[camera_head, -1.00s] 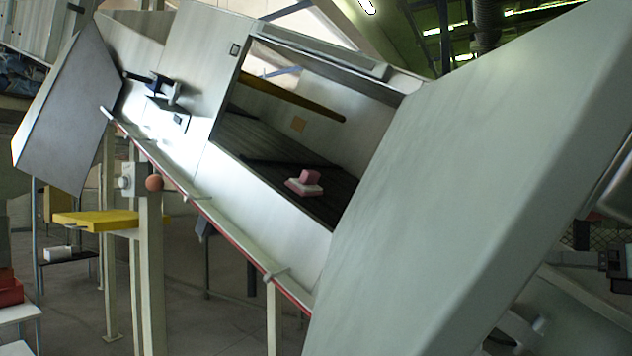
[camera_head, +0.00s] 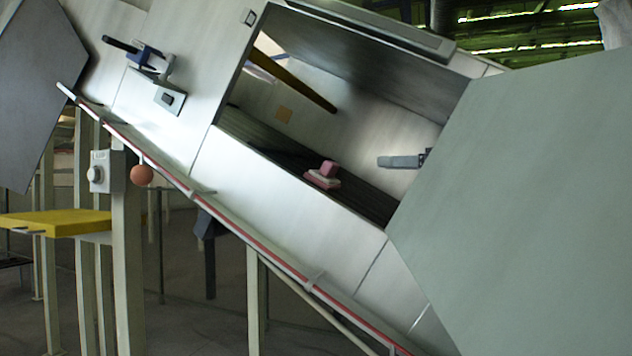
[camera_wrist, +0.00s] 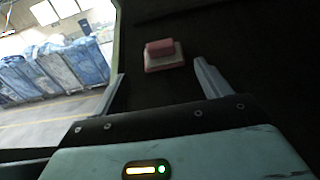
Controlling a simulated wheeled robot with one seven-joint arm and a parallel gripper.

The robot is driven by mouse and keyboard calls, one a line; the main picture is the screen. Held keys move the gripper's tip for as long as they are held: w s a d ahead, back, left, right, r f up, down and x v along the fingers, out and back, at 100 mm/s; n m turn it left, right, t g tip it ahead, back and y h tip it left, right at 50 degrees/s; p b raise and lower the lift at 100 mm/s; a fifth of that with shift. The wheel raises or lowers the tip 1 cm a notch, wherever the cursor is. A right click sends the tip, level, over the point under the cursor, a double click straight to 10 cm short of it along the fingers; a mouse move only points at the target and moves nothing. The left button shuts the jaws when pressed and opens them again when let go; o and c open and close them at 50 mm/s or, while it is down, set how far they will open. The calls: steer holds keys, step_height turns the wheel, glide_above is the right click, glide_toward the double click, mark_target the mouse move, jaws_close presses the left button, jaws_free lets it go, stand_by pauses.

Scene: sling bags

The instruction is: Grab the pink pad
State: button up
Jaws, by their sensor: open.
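The pink pad (camera_head: 322,175) is a small pink block on a wider pale and pink base. It lies on the dark belt inside the machine's opening; it also shows in the wrist view (camera_wrist: 163,54), upper centre. In the head view, a grey finger of my gripper (camera_head: 402,161) reaches into the opening from the right, apart from the pad. In the wrist view my gripper (camera_wrist: 160,70) is open, with the pad ahead of it and between the lines of the two fingers, nearer the right one. Nothing shows between the fingers. The rest of my gripper is hidden in the head view.
A pale wall with a sill (camera_head: 290,185) borders the opening's near side. A yellow bar (camera_head: 305,85) slants across its far side. A large grey-green panel (camera_head: 530,190) covers the right. A yellow platform (camera_head: 60,222) stands lower left. Blue bags (camera_wrist: 50,72) show beyond the opening's edge.

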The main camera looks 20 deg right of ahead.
mark_target(336, 167)
steer(key=x, duration=0.7)
steer(key=shift+w+a, duration=0.15)
steer(key=shift+f+x, duration=0.15)
steer(key=shift+x, duration=1.3)
steer(key=shift+f+x, duration=0.15)
steer(key=shift+x, duration=1.25)
steer(key=c, duration=0.6)
